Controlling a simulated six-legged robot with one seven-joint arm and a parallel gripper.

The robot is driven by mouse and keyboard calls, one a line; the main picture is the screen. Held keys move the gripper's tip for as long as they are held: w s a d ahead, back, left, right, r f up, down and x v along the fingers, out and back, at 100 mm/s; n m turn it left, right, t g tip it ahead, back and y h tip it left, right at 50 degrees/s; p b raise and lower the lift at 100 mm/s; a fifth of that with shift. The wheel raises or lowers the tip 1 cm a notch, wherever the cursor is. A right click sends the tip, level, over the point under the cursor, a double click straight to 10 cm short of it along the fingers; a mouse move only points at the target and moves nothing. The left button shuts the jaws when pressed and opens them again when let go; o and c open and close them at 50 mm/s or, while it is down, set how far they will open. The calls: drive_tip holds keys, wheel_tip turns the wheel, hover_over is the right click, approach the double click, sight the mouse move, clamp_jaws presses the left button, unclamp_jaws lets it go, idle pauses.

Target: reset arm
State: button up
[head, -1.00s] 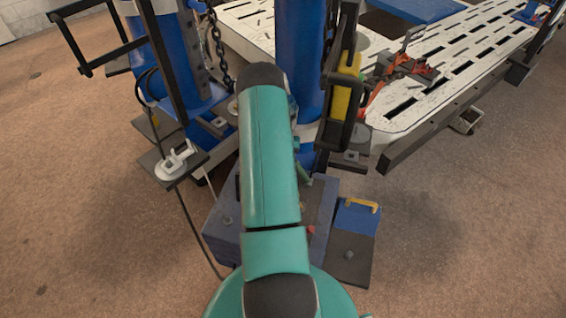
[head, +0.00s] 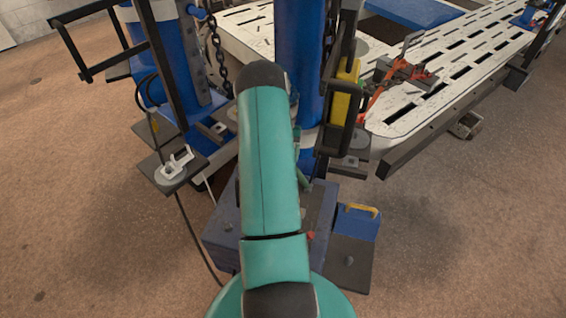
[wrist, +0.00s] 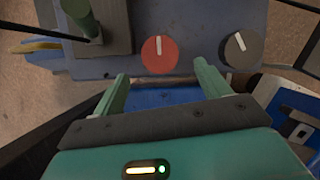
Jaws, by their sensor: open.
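My gripper (wrist: 165,88) shows in the wrist view with its two green fingers spread apart and nothing between them. It is open over a blue surface, close to a blue-grey control box (wrist: 195,38) with a red knob (wrist: 159,54) and a dark grey knob (wrist: 241,49). A green lever (wrist: 83,20) stands on a dark plate at the upper left of that view. In the head view my teal arm reaches forward over the blue-grey box (head: 222,232) and hides much of it. My gripper is hidden in the head view.
A white slotted bench (head: 450,75) fills the upper right, with an orange clamp (head: 385,85) on it. Blue posts (head: 300,60), a chain (head: 218,55) and a black frame (head: 90,45) stand close around the arm. A blue block with a yellow handle (head: 358,218) sits right. Brown floor (head: 470,240) is clear.

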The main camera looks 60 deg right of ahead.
drive_tip(key=shift+w+d+r, duration=0.1)
drive_tip(key=shift+d+r, duration=0.15)
drive_tip(key=shift+r, duration=0.3)
drive_tip(key=w+a+r+n+h, duration=0.1)
drive_tip(key=w+a+r+n, duration=0.1)
drive_tip(key=w+a+r, duration=0.4)
drive_tip(key=w+a+r+n+h, duration=0.1)
drive_tip(key=w+a+r, duration=0.3)
drive_tip(key=r, duration=0.5)
drive_tip(key=w+a+r+n+t+h, duration=0.1)
drive_tip(key=w+a+r+n, duration=0.15)
drive_tip(key=a+r, duration=0.4)
drive_tip(key=w+a+r+n+t, duration=0.1)
drive_tip(key=w+a+r, duration=0.2)
drive_tip(key=a+r, duration=0.4)
drive_tip(key=s+a+r+n+t+h, duration=0.1)
drive_tip(key=a+r+n, duration=0.15)
drive_tip(key=a, duration=0.55)
drive_tip(key=s+a+r+n+t, duration=0.15)
drive_tip(key=a+r, duration=0.25)
drive_tip(key=a, duration=0.4)
drive_tip(key=s+a+r+n+t, duration=0.1)
drive_tip(key=s+a+n, duration=0.3)
drive_tip(key=s+a, duration=0.6)
drive_tip(key=a+t, duration=0.1)
drive_tip(key=a, duration=0.2)
